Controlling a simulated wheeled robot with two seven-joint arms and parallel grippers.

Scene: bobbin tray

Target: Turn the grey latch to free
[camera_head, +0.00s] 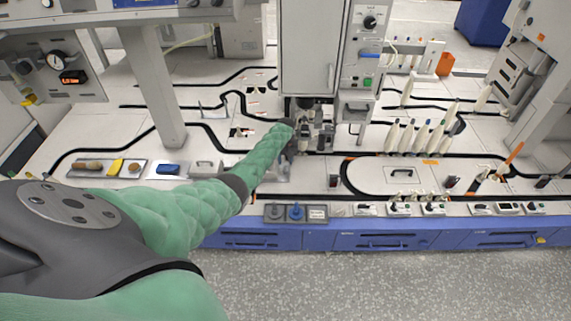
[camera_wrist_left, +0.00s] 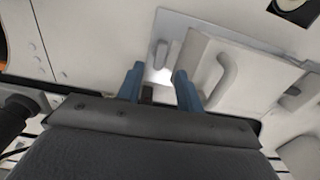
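My left arm reaches from the left into the middle of the bench in the head view. Its gripper (camera_head: 302,137) is below the tall grey cabinet, small and partly hidden by my wrist. In the left wrist view the two blue fingers (camera_wrist_left: 160,82) are apart. A small light-grey upright tab (camera_wrist_left: 160,53), which looks like the grey latch, stands just beyond the gap between the fingertips. It sits on a pale plate beside a grey block with a curved handle (camera_wrist_left: 223,76). I cannot tell whether a finger touches it. The latch cannot be made out in the head view.
The grey cabinet (camera_head: 308,48) stands close behind my gripper. Several pale bobbins (camera_head: 407,137) stand to the right. A tray (camera_head: 146,169) with small items lies to the left. Grey and blue knobs (camera_head: 296,211) sit on the front edge.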

